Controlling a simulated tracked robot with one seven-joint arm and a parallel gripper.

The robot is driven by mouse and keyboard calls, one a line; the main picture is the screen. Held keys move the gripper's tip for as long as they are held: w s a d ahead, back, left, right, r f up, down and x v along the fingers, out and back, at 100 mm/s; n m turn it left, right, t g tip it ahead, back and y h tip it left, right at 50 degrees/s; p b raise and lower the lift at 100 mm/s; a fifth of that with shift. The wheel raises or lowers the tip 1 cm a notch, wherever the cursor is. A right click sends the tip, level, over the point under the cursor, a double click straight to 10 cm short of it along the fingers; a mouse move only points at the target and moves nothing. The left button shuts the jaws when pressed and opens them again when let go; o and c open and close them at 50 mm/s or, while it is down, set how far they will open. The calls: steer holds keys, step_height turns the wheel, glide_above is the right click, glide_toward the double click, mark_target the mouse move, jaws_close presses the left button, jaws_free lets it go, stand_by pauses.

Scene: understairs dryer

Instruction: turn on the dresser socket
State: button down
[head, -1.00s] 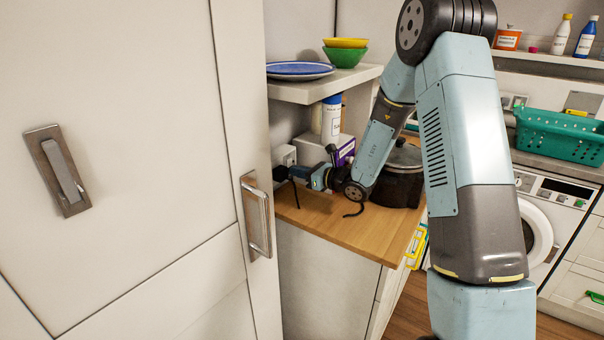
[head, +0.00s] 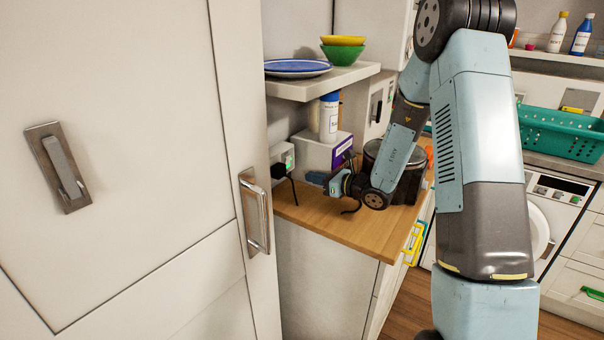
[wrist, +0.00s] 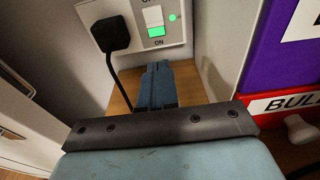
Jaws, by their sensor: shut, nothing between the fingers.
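The dresser socket (head: 284,158) is on the wall above the wooden dresser top in the head view. In the wrist view the socket (wrist: 134,27) is a white plate at the top. A black plug (wrist: 110,34) with a cable fills its left side. Its rocker switch (wrist: 154,24) shows a green lower part by the word ON, and a small green light glows to its right. My gripper (wrist: 158,68) is shut and empty, its fingertips a little below the switch and apart from it. In the head view my gripper (head: 313,177) is right of and below the socket.
A dark pot (head: 402,178) is to the right. A shelf (head: 320,84) with plates and bowls hangs above. The dresser top's front (head: 340,222) is clear.

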steer(key=s+d, duration=0.1)
steer(key=d, duration=0.1)
steer(key=s+d, duration=0.1)
steer(key=s, duration=0.1)
steer(key=s+d+f, duration=0.1)
steer(key=d, duration=0.1)
steer(key=shift+s+d, duration=0.2)
steer(key=shift+d, duration=0.1)
steer(key=shift+r, duration=0.1)
steer(key=shift+s+a+r+n, duration=0.15)
steer(key=shift+a+r+n, duration=0.05)
steer(key=shift+r+n, duration=0.1)
steer(key=s+a+r+n+g+h, duration=0.1)
steer(key=s+a+r+n+g, duration=0.1)
steer(key=s+r+n+g, duration=0.55)
steer(key=s+a+r+n+g+h, duration=0.1)
steer(key=s+a+r+n+g, duration=0.15)
steer(key=s+r+n, duration=0.55)
steer(key=s+d+r+n+t+h, duration=0.2)
steer(key=s+d+r+n+h, duration=0.1)
steer(key=s, duration=0.5)
steer(key=s+d+r+n+t+h, duration=0.3)
steer(key=s+d+n+h, duration=0.3)
steer(key=s+d+h, duration=0.2)
steer(key=shift+s+d, duration=0.35)
steer(key=shift+d, duration=0.9)
steer(key=shift+a+n, duration=0.1)
steer(key=shift+n, duration=0.15)
